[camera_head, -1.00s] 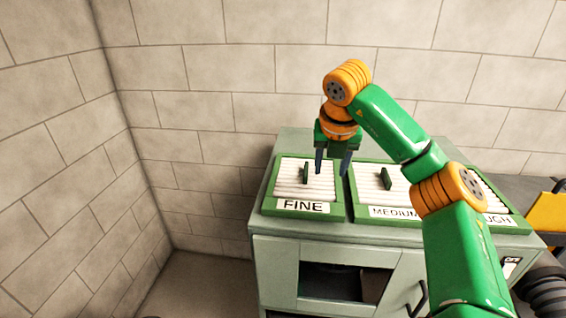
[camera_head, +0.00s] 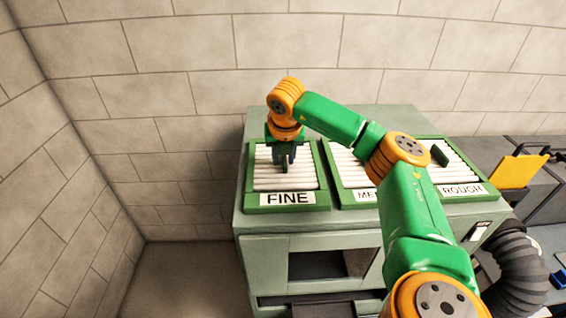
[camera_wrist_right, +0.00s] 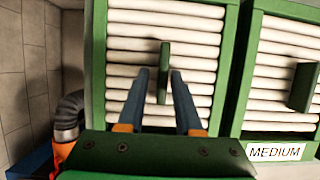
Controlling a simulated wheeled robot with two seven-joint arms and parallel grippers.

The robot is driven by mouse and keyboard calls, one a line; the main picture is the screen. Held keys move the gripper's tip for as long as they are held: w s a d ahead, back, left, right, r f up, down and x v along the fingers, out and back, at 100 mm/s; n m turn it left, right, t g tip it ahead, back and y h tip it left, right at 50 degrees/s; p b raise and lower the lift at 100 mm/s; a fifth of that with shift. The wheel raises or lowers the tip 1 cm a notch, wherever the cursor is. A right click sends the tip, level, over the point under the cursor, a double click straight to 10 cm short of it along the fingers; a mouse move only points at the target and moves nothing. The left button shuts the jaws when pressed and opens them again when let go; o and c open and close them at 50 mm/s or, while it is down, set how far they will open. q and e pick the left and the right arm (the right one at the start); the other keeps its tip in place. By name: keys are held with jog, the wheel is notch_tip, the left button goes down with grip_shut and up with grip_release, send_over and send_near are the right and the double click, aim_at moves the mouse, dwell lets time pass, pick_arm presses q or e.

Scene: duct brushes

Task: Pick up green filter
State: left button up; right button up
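The green-framed filter labelled FINE (camera_head: 287,203) lies on top of the grey-green cabinet, with white pleats. It also fills the middle of the right wrist view (camera_wrist_right: 120,28). Its upright green handle tab (camera_wrist_right: 164,72) stands at the centre. My right gripper (camera_head: 284,165) is over this filter. In the right wrist view its two dark fingers (camera_wrist_right: 159,95) are open, one on each side of the tab, with gaps visible. The MEDIUM filter (camera_wrist_right: 246,95) lies to the right, partly hidden by my arm in the head view. The ROUGH filter (camera_head: 462,172) is beyond it. My left gripper is not in view.
The cabinet (camera_head: 262,248) has an open slot in its front. A yellow panel (camera_head: 518,171) and a black corrugated hose (camera_head: 520,268) are at the right. Block walls close in the back and left. The floor left of the cabinet is clear.

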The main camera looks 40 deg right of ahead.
jog(key=shift+s, duration=0.1)
jog(key=c, duration=0.4)
jog(key=shift+s+r, duration=0.2)
jog(key=shift+s, duration=0.1)
grip_shut()
jog(key=shift+w+f, duration=0.1)
jog(key=shift+w, duration=0.1)
